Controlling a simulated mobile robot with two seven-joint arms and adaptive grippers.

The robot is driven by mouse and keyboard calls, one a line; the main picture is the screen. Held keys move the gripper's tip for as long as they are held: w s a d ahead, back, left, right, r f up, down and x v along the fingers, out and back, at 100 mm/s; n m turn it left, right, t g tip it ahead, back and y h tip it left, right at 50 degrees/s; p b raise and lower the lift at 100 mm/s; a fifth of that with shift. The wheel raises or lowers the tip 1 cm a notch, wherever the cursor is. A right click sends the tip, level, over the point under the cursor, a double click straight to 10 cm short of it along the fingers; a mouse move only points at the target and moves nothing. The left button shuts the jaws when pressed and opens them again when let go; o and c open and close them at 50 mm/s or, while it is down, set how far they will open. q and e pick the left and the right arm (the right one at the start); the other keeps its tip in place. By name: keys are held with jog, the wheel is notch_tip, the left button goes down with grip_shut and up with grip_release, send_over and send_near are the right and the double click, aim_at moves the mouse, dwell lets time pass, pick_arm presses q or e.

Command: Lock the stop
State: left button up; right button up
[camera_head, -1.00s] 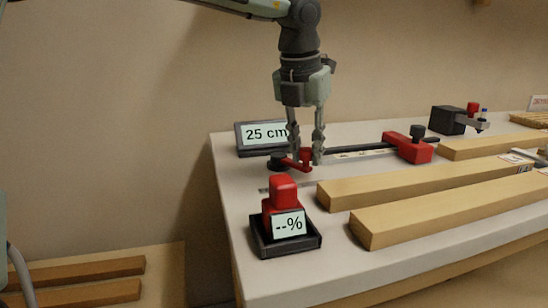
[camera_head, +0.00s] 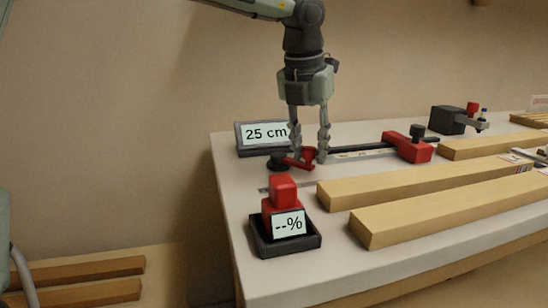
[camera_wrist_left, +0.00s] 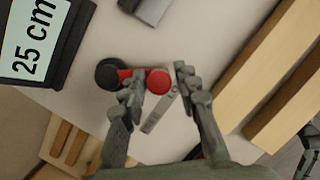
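A red lever (camera_head: 300,161) with a black round pivot (camera_head: 278,161) lies near the table's left end. Its upright red knob (camera_head: 309,154) shows from above in the left wrist view (camera_wrist_left: 158,81). My left gripper (camera_head: 309,155) points down over the lever, fingers apart on both sides of the knob. In the wrist view the left finger is close against the lever; a small gap shows on the right finger's side. A red block with a black knob (camera_head: 408,147) sits on the dark rail to the right. I cannot tell which part is the stop.
A display reading 25 cm (camera_head: 263,135) stands behind the lever. A red device reading "--%" (camera_head: 283,190) sits in a black tray (camera_head: 262,248) at the front. Long wooden boards (camera_head: 420,183) lie on the right. The white table's left edge (camera_head: 226,215) is near.

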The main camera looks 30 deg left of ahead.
pick_arm(q)
jog(key=shift+o, duration=1.3)
jog(key=shift+w+r+p+v, duration=0.1)
jog(key=shift+w+p+v, duration=0.25)
jog(key=shift+p+v, duration=0.85)
jog(key=shift+w+r+p+v, duration=0.1)
jog(key=shift+w+p+v, duration=0.4)
jog(key=shift+v, duration=1.25)
jog(key=shift+w+r+p+v, duration=0.1)
jog(key=shift+w+p+v, duration=0.1)
jog(key=shift+p+v, duration=1.1)
jog(key=shift+r, duration=0.1)
jog(key=shift+s, duration=0.1)
